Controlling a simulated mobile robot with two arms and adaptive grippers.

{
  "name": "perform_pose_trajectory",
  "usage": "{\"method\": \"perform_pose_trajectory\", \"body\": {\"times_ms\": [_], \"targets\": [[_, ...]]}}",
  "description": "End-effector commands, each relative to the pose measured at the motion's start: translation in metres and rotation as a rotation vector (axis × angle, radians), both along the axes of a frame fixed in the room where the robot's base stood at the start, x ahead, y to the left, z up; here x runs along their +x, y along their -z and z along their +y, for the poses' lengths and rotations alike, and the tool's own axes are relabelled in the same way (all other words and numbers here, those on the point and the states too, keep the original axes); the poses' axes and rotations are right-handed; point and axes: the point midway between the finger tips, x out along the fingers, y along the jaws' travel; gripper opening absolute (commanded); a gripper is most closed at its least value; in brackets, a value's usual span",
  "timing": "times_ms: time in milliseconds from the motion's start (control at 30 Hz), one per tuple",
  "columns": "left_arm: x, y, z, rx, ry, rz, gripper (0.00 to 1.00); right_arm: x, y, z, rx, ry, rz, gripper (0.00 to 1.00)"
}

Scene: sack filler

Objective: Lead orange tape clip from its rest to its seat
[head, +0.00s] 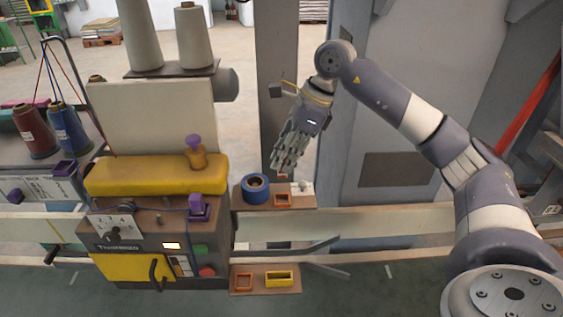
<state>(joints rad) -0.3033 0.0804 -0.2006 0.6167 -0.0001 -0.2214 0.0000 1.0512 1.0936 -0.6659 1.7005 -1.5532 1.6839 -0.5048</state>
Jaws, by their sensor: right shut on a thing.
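My right gripper (281,168) points down above the small brown shelf (240,201) beside the machine, its fingers shut. A small orange-red bit at its fingertips looks like the orange tape clip (283,175), mostly hidden by the fingers. Just below it, apart from the fingertips, a square orange frame (283,206) lies on the shelf, right of a blue tape roll (256,187). Another orange frame (243,289) is on the lower brown shelf (264,292), left of a yellow frame (279,284). I cannot tell which frame is the rest or the seat. My left gripper is not in view.
The machine (150,240) with yellow cover, purple knobs and thread cones stands left of the gripper. A small white part (301,188) sits on the shelf's right end. A pale rail (390,220) runs behind the lower shelf. A grey column (280,80) rises behind the gripper.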

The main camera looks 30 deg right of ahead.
Motion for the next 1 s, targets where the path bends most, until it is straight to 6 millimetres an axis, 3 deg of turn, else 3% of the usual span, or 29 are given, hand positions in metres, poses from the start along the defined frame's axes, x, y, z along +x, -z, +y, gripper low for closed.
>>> {"method": "perform_pose_trajectory", "body": {"times_ms": [1000], "targets": [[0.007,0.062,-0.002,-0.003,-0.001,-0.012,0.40,0.000,0.081,0.001,-0.002,-0.001,-0.001,0.00]]}}
